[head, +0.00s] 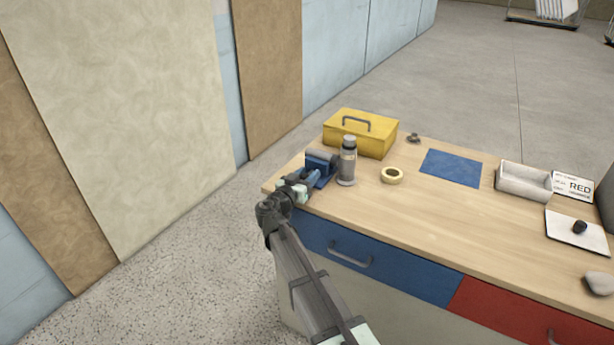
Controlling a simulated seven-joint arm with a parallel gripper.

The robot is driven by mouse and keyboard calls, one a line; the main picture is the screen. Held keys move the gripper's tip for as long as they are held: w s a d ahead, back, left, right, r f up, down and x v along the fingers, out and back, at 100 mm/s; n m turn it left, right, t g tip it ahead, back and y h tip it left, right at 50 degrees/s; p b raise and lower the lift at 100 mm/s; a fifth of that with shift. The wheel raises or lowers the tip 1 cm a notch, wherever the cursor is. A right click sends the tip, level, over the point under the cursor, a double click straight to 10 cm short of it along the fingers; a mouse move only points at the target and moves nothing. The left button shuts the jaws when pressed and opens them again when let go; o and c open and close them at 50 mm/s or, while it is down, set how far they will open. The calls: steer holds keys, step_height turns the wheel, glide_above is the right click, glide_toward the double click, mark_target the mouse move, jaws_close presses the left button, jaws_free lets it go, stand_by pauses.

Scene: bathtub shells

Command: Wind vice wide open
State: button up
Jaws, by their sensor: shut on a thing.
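The blue vice (319,169) stands at the left end of the wooden workbench, near its front left corner. My gripper (304,183) is at the front of the vice, shut on what looks like its handle. The handle is too small and too covered by my gripper to make out. How far apart the vice jaws stand cannot be told from this view. My arm reaches up to the vice from the front of the bench.
A grey bottle (347,162) stands close to the right of the vice, with a yellow toolbox (361,135) behind. A tape roll (392,175), blue mat (451,168) and white tray (523,184) lie further right. The front middle of the bench (440,220) is clear.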

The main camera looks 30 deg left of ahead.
steer(key=c, duration=0.3)
steer(key=shift+c, duration=0.2)
steer(key=shift+n, duration=0.8)
steer(key=o, duration=1)
